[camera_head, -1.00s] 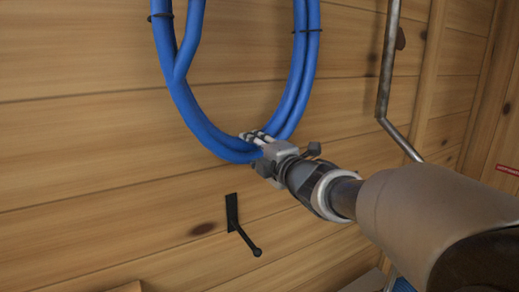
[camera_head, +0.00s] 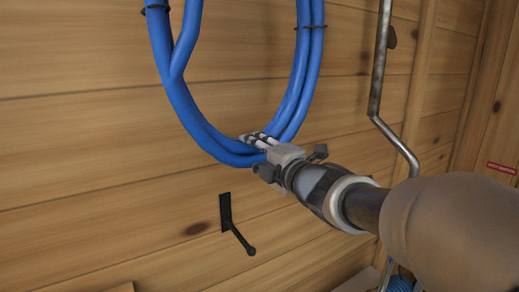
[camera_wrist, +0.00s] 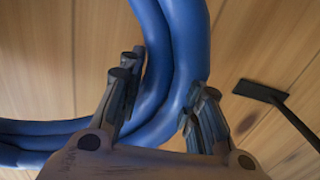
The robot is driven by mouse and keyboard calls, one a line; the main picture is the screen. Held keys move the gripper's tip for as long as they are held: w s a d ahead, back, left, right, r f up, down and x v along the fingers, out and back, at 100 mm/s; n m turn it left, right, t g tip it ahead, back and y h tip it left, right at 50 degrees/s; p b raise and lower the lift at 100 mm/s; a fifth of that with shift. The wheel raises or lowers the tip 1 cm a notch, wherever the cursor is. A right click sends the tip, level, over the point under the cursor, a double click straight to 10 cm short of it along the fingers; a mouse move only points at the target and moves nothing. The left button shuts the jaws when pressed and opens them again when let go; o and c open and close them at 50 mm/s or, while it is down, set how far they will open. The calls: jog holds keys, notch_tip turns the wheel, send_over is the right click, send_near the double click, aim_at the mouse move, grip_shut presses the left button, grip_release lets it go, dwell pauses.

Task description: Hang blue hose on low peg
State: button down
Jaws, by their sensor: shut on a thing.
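The blue hose (camera_head: 190,112) is a coiled loop with black ties, hanging down in front of the plank wall; its top is out of view. My gripper (camera_head: 258,146) is shut on the lower right part of the loop. In the wrist view the blue hose (camera_wrist: 174,60) runs between the fingers of my gripper (camera_wrist: 155,105). The low peg (camera_head: 238,236) is black, with a flat plate on the wall and a rod ending in a small ball. It is below the loop and my gripper, apart from the hose. The low peg (camera_wrist: 262,92) also shows at right in the wrist view.
A bent metal pipe (camera_head: 376,80) runs down the wall right of the hose, close to my arm. A red label (camera_head: 502,168) is at the far right. A wooden edge (camera_head: 120,288) shows at bottom left. The wall around the peg is clear.

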jog(key=v, duration=1.5)
jog(key=shift+s+d+r, duration=0.15)
jog(key=shift+s+d, duration=0.05)
jog(key=shift+s, duration=0.1)
dwell(0.9)
notch_tip(320, 180, down, 30)
jog(key=b, duration=2.8)
jog(key=shift+s+d, duration=0.25)
